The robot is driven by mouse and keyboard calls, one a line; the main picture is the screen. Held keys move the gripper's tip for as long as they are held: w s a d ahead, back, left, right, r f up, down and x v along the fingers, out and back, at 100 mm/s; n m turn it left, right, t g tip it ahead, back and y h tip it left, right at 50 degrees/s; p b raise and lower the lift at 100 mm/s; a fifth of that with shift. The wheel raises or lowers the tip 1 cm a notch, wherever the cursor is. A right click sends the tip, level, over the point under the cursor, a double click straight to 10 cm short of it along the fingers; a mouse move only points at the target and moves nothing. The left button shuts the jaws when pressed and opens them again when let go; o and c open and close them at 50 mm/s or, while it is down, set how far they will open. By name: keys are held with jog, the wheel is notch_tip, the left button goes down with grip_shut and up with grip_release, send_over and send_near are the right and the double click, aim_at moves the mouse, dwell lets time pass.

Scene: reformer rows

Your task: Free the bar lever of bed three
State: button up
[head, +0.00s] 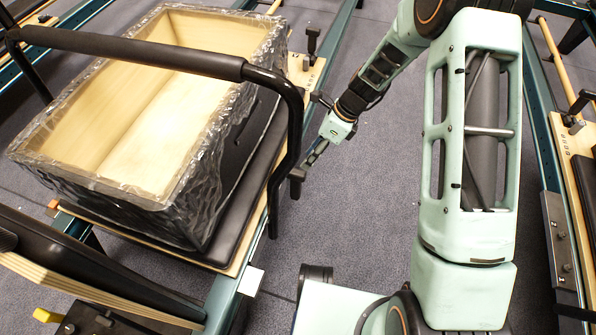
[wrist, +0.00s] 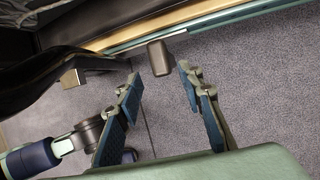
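A black padded bar (head: 130,48) arches over a reformer bed on the left in the head view. A small dark block-shaped knob (head: 297,174), which looks like the bar lever's end, sits beside the bar's near leg at the bed's right side. In the wrist view the grey-brown knob (wrist: 158,58) stands just ahead of the fingertips, in line with the gap between them. My gripper (head: 309,161) is beside the knob in the head view. In the wrist view my gripper (wrist: 159,76) is open and empty. I cannot read a bed number.
A large open wooden box (head: 150,125) wrapped in clear plastic rests on the bed's black carriage, under the bar. Another bed (head: 560,150) stands at the right. A yellow tab (head: 48,315) shows at lower left.

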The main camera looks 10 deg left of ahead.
aim_at(298, 173)
jog(key=b+x, duration=0.3)
jog(key=x, duration=0.7)
jog(key=shift+a+f, duration=0.1)
jog(key=shift+c, duration=0.2)
grip_shut()
jog(key=shift+s, duration=0.1)
